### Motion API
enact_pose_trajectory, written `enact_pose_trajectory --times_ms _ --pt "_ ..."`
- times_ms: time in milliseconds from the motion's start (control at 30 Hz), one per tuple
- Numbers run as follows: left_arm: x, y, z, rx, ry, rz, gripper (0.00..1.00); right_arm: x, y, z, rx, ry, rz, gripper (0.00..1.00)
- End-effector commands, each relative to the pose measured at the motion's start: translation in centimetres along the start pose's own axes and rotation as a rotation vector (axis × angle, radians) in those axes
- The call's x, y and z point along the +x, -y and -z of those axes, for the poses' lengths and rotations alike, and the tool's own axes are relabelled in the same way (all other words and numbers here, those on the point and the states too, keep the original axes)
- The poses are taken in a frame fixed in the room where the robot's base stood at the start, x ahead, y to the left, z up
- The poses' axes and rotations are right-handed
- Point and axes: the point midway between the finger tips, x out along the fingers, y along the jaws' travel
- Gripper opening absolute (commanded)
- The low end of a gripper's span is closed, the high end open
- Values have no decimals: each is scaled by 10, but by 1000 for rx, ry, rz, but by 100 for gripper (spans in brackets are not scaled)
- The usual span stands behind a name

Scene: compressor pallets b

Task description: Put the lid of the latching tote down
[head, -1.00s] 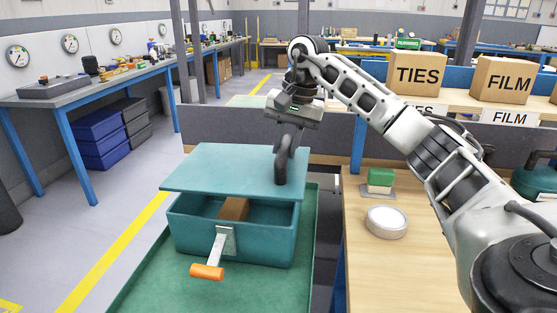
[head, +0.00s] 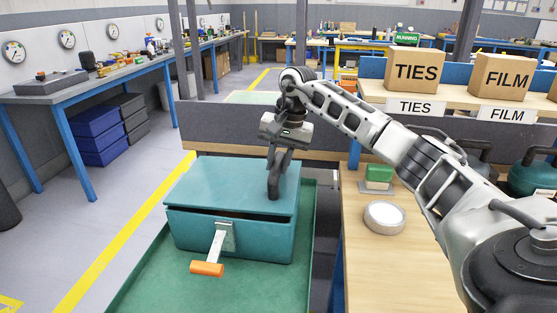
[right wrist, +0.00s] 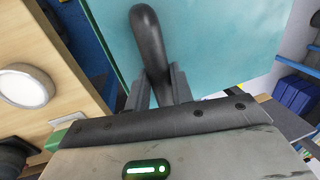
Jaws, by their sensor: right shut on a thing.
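The teal latching tote (head: 260,243) stands on the green surface, its latch with an orange handle (head: 207,269) hanging open at the front. Its teal lid (head: 222,182) lies over the top, with a narrow dark gap along the front edge. My right gripper (head: 278,168) is shut on the black lid handle (head: 273,184). In the right wrist view, the handle (right wrist: 148,40) runs between the two fingers (right wrist: 155,88) above the lid (right wrist: 220,45). The tote's inside is now hidden. My left gripper is not in view.
The green tray (head: 150,290) has free room in front of the tote. A grey panel (head: 220,125) stands behind.

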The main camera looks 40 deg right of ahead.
Motion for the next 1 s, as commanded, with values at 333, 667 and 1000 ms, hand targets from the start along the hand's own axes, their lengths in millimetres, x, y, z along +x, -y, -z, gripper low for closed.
enact_pose_trajectory --times_ms 333,667,1000 --pt "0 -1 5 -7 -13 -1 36 6 -1 0 0 -1 3 0" --pt "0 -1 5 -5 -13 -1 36 7 -2 0 0 0 0 45" --pt "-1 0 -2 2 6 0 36 -33 2 1 0 -4 5 45"
